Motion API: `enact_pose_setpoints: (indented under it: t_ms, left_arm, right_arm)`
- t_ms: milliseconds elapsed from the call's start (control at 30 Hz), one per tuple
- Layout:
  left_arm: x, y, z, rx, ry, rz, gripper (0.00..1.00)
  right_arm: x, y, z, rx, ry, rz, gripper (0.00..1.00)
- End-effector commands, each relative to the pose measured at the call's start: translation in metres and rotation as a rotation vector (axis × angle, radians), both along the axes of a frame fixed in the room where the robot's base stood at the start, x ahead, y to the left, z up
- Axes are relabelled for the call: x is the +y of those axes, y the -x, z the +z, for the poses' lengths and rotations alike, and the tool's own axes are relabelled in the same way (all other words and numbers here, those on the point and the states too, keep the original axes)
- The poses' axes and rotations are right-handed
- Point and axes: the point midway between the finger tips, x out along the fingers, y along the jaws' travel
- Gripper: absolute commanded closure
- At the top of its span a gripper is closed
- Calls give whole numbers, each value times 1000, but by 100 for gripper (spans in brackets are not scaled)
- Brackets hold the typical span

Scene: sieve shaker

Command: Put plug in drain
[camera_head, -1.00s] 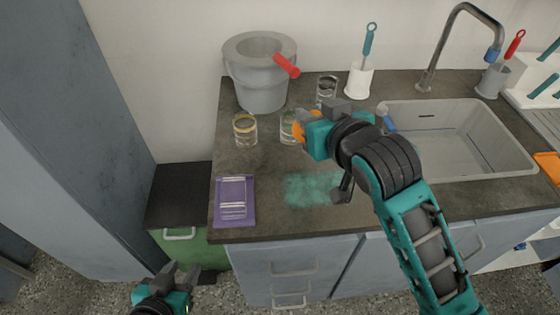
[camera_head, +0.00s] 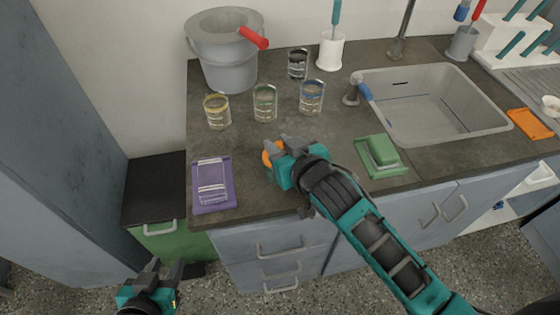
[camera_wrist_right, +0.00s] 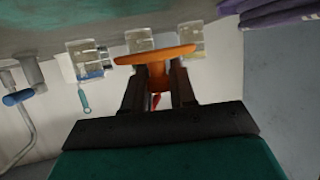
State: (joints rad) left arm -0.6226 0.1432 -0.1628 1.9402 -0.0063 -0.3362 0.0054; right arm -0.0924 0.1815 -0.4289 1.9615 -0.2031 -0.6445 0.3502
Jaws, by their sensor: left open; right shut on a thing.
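The orange plug (camera_head: 269,157) is held in my right gripper (camera_head: 283,147), over the front part of the counter and well left of the sink. In the right wrist view, the plug (camera_wrist_right: 152,57) shows as a wide orange disc beyond the fingertips, with its stem between the fingers of my right gripper (camera_wrist_right: 158,82). The grey sink (camera_head: 425,125) is set in the counter at the right. I cannot make out the drain hole in its basin. My left gripper (camera_head: 168,268) is open and empty, low at the left, in front of the green bin.
A green sponge (camera_head: 381,150) on a green cloth (camera_head: 372,172) lies between my right gripper and the sink. Several glasses (camera_head: 265,105), a grey bucket (camera_head: 225,65) and a white brush holder (camera_head: 331,52) stand behind. The blue-tipped lever (camera_head: 365,92) is at the sink's left edge.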

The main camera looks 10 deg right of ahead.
Motion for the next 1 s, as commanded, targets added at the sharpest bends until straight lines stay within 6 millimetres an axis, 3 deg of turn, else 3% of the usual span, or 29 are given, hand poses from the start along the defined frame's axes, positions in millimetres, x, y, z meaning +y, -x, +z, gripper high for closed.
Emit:
enact_pose_setpoints:
  t_ms: [300,733,767,1000]
  left_arm:
    - [0,0,-11,0,0,0,57]
    - [0,1,-12,1,1,0,57]
    - [0,1,-13,1,1,0,57]
    - [0,2,-13,3,1,0,57]
  right_arm:
    - [0,0,-42,2,0,0,100]
    - [0,0,-48,0,0,0,100]
    - [0,0,-48,1,0,0,73]
    - [0,0,-47,1,0,0,50]
